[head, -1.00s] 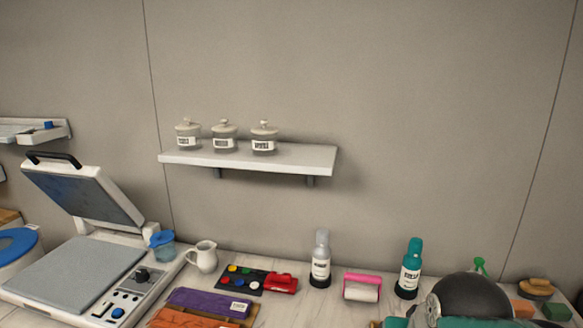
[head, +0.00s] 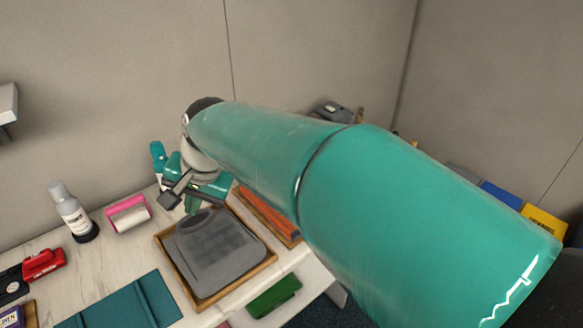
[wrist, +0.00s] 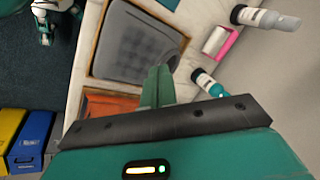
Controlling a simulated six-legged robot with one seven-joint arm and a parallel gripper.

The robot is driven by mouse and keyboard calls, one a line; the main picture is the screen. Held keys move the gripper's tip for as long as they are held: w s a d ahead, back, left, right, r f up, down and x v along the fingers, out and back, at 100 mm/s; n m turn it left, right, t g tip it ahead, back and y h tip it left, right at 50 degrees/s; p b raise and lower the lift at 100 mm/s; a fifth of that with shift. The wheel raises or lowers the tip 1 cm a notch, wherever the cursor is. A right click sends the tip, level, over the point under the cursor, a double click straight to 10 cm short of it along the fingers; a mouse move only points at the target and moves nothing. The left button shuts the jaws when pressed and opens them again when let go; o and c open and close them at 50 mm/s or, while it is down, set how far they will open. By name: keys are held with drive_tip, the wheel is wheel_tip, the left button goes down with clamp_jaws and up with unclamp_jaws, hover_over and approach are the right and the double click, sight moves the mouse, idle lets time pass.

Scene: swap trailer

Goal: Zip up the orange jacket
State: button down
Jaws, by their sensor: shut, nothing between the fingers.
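An orange item (head: 268,212) lies in a wooden-rimmed tray on the worktop, partly hidden behind my teal arm in the head view. It also shows in the wrist view (wrist: 112,104), partly covered by my gripper. I cannot tell from its visible part whether it is the jacket, and no zip or slider can be made out. My gripper (wrist: 158,76) has its green fingers together and empty. In the head view my gripper (head: 192,203) is over the back edge of the grey item's tray, left of the orange item.
A grey quilted item (head: 215,250) lies in a wooden tray (head: 187,291). Blue and yellow bins (wrist: 30,140) stand beyond.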

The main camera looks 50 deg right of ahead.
drive_tip(key=w+d+f+m+g+h, duration=0.1)
drive_tip(key=d+f+m, duration=0.2)
drive_tip(key=d+m, duration=0.8)
drive_tip(key=d+f+m, duration=0.3)
drive_tip(key=d+m, duration=0.4)
drive_tip(key=d, duration=0.7)
drive_tip(key=w+d+f+m+g+h, duration=0.1)
drive_tip(key=d+f+m, duration=0.1)
drive_tip(key=d+m, duration=0.9)
drive_tip(key=f, duration=0.3)
drive_tip(key=w+d+f+n, duration=0.1)
drive_tip(key=f, duration=0.2)
drive_tip(key=w+d+f+n, duration=0.1)
drive_tip(key=f, duration=0.3)
drive_tip(key=shift+t, duration=0.3)
drive_tip(key=shift+w, duration=0.1)
